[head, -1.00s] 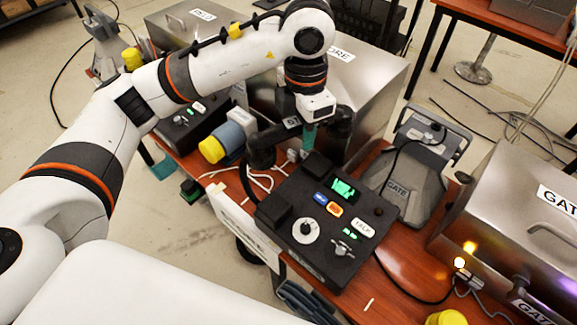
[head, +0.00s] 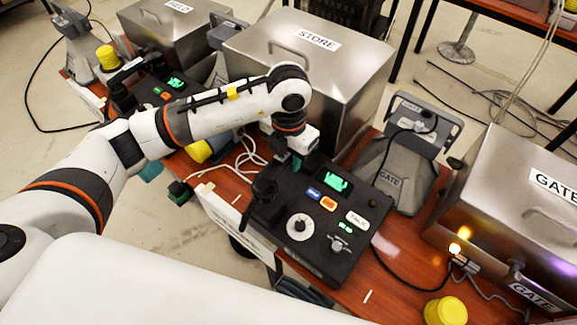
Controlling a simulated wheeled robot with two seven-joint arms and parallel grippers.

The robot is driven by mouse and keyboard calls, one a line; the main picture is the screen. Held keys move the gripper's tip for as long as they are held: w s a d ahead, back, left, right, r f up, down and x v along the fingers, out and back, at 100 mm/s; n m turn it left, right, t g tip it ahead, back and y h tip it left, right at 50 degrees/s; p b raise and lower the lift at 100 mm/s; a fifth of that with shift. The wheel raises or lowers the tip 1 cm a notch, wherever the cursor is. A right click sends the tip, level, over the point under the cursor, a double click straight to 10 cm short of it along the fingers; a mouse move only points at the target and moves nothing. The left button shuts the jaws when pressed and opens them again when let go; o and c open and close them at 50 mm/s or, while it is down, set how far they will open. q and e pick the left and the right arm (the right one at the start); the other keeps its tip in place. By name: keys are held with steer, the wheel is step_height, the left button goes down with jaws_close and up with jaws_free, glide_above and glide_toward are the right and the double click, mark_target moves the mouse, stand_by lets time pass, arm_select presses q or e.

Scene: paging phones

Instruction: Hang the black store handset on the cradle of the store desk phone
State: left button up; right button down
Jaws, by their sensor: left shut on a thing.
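The store desk phone (head: 318,262) is a black box with a green screen, a dial and coloured buttons, on the red-brown table. The black store handset (head: 264,190) is at the phone's left side, over the cradle area. My left gripper (head: 294,162) is shut on the handset at the phone's back left corner. The handset and gripper hide most of the cradle, so I cannot tell whether the handset touches it or hovers just above. My right gripper is out of view.
A steel STORE box (head: 325,85) stands close behind the phone. A grey GATE stand (head: 405,175) and a steel GATE box (head: 520,200) are to the right. A yellow knob (head: 445,311) is at front right. White cable (head: 240,160) lies left of the phone.

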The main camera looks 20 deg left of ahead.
arm_select(q)
step_height(320, 180, down, 5)
steer(key=shift+r, duration=0.15)
steer(key=shift+f, duration=0.2)
steer(key=o, duration=1.1)
